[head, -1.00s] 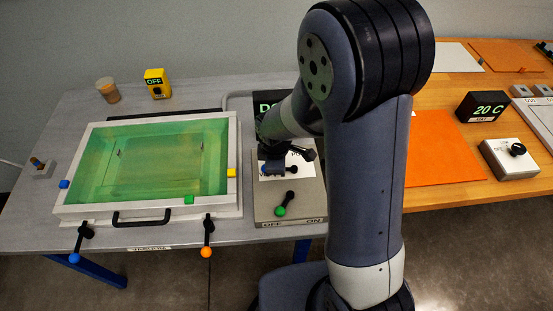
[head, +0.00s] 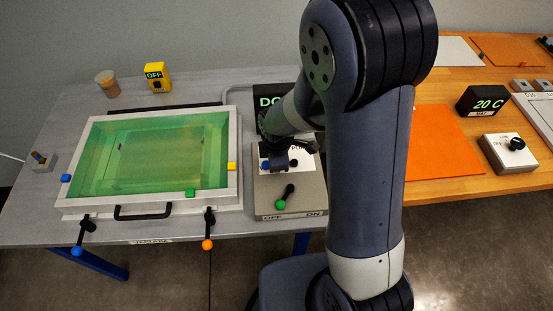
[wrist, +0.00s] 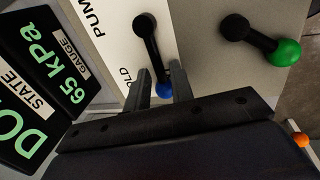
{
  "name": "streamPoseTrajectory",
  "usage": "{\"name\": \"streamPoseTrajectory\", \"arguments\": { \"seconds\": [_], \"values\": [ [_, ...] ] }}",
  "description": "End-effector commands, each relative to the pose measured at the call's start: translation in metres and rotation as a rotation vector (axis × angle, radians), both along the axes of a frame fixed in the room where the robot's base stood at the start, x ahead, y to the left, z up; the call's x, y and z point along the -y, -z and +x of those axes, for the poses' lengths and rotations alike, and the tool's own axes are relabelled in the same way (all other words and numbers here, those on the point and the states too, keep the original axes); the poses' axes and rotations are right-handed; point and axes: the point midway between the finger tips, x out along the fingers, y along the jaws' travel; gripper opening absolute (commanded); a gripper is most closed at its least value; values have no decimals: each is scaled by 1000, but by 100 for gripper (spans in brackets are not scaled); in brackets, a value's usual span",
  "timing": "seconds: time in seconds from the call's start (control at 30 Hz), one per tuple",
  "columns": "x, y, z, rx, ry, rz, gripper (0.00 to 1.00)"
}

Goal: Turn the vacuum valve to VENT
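The vacuum valve is a black lever with a blue knob (wrist: 164,90), on a white plate (wrist: 112,30) lettered PUMP, with a partly hidden word ending in OLD. In the wrist view the lever runs from its pivot down to the knob between my fingers. My gripper (wrist: 160,80) is open, one finger on each side of the lever's knob end, with gaps showing. Whether a finger touches it I cannot tell. In the head view my gripper (head: 280,160) is over the plate, partly hidden by my arm. No VENT lettering is readable.
A green-knobbed lever (wrist: 262,40) stands beside the valve on the OFF/ON panel (head: 290,213).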

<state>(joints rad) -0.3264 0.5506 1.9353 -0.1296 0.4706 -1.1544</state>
Motion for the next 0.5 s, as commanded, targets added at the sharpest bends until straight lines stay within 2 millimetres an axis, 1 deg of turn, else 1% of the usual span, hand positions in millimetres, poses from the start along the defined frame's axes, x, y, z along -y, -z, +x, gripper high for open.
{"name": "streamPoseTrajectory", "arguments": {
  "seconds": [0.03, 0.1, 0.37, 0.5],
  "values": [
    [0, 0, 0, 0, 0, 0, 27],
    [0, 0, 0, 0, 1, 0, 32],
    [0, -1, 0, -1, 1, -1, 33],
    [0, -10, -1, 1, 1, 0, 33]
  ]
}}
